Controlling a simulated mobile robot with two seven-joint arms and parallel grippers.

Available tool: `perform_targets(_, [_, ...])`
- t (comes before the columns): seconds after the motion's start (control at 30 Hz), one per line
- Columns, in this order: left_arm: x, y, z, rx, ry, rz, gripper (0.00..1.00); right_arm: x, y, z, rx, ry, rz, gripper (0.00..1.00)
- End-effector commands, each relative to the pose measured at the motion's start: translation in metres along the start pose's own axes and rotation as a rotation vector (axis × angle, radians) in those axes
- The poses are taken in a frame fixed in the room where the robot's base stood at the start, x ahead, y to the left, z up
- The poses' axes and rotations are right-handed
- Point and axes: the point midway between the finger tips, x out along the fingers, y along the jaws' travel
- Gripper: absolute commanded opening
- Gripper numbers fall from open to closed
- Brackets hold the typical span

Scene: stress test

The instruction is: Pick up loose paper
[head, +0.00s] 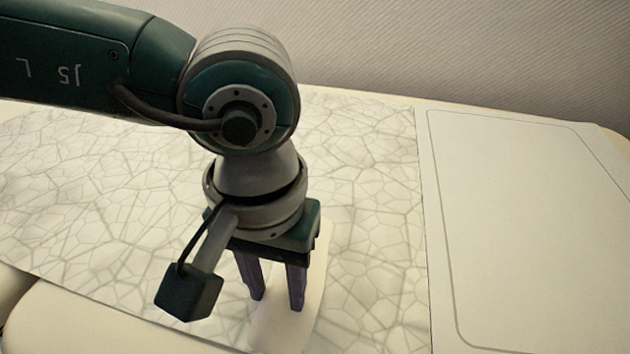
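My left gripper (277,301) points down near the middle of the head view. Its two purple fingers are apart with a gap between them, and no thing shows held there. Behind and below the fingers is a plain pale piece (293,332) with a smooth edge, over the patterned sheet; it may be the loose paper, but I cannot tell for sure. My gripper and wrist hide part of it. Whether the fingertips touch it is unclear. My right gripper is not in view.
A large pale sheet with a grey crackle pattern (375,200) covers much of the table. A white panel with a thin rounded outline (530,230) lies at right. Pale rounded shapes (85,325) show at lower left. A textured wall (450,45) stands behind.

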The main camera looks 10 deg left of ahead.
Motion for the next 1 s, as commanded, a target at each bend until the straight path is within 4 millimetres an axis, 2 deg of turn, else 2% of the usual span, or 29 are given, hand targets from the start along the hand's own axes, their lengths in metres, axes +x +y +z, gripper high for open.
perform_targets(0.03, [-0.0001, -0.0001, -0.0001, 0.0, 0.0, 0.0, 0.34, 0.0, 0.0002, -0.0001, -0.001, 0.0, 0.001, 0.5])
perform_targets(0.33, [-0.0002, -0.0001, 0.0, 0.0, 0.0, 0.0, 0.0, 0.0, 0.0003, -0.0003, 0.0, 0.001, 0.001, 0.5])
perform_targets(1.0, [-0.0012, 0.0, -0.0001, 0.0, 0.0, 0.0, 0.0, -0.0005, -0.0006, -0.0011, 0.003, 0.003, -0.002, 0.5])
